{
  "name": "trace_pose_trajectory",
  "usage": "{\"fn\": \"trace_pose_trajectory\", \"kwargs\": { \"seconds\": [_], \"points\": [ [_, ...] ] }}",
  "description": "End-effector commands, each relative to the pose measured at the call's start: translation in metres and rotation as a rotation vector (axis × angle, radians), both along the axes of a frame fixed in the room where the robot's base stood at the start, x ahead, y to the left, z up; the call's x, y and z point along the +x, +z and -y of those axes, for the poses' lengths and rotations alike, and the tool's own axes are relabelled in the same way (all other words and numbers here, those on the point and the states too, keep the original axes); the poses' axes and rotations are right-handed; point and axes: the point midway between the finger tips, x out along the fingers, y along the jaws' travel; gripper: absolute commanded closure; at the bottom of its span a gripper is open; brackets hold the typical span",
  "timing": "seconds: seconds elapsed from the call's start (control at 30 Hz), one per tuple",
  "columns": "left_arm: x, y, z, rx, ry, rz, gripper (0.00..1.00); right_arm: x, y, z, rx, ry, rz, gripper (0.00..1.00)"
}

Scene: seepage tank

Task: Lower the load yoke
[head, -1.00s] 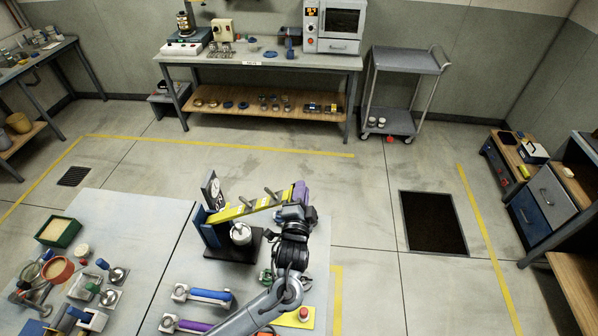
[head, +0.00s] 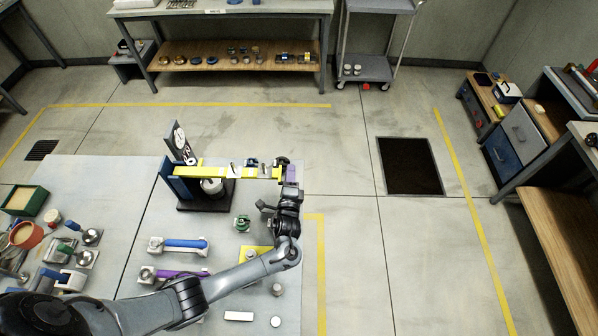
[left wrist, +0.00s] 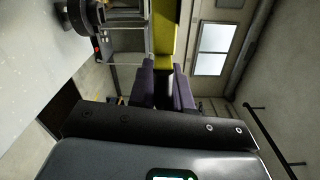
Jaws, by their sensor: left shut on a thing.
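The load yoke is a yellow beam (head: 225,172) on a small press with a blue post (head: 173,183) and black base (head: 205,206). It looks about level in the head view and lies over a pale cylinder (head: 211,187). A white dial (head: 180,141) stands behind the post. My left gripper (head: 288,174) is at the beam's right end, shut on it. In the left wrist view the yellow beam (left wrist: 164,32) runs away from between the purple-dark jaws (left wrist: 163,88). The exact grip is partly hidden. My right gripper is not in view.
Blue-handled (head: 185,243) and purple-handled (head: 180,274) tools lie in front of the press. A small green item (head: 242,223) lies near my forearm. A green tray (head: 24,200) and several tools crowd the left. Floor to the right is clear around a dark pit (head: 409,166).

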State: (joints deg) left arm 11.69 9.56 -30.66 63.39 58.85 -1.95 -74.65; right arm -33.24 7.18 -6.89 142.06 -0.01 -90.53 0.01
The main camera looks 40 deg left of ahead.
Motion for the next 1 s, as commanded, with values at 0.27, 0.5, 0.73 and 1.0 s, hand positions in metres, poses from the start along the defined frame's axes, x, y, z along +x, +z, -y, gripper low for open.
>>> {"fn": "trace_pose_trajectory", "kwargs": {
  "seconds": [0.27,0.5,0.73,1.0],
  "points": [
    [-0.001,-0.001,-0.003,0.004,0.006,-0.001,1.0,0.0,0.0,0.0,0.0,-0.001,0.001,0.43],
    [-0.001,-0.001,-0.003,0.003,0.006,-0.001,0.62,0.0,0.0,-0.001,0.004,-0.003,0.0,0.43],
    [-0.001,-0.001,-0.002,0.003,0.004,-0.001,0.61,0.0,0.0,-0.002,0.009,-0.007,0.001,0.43],
    [-0.013,-0.002,0.007,0.002,0.002,-0.003,0.61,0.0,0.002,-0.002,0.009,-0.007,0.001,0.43]
  ]
}}
